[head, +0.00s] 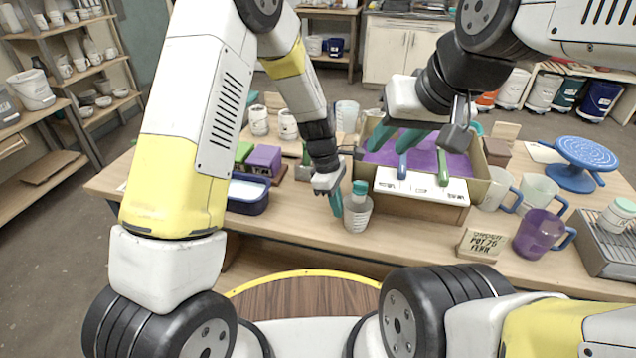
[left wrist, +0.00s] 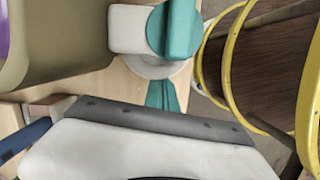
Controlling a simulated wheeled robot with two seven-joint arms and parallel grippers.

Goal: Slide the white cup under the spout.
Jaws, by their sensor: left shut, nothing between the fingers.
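The white cup (head: 357,220) stands on the table by the left front corner of the beige bin (head: 482,190). Its pale rim shows in the left wrist view (left wrist: 153,67), partly hidden. A white piece with a teal knob (head: 360,187), which looks like the spout, overlaps the cup from above; it also shows in the left wrist view (left wrist: 175,30). I cannot tell exactly how far the cup is under it. My left gripper (head: 336,204) is shut and empty, its tips close beside the cup's left side; contact is unclear. My right gripper (head: 388,145) is open above the bin.
The bin holds purple glaze (head: 425,152), with a blue handle and a green handle at its front. A dark blue tray (head: 247,197) lies to the left. Mugs, a purple jug (head: 540,235) and a small sign (head: 483,245) stand to the right. Table front left of the cup is clear.

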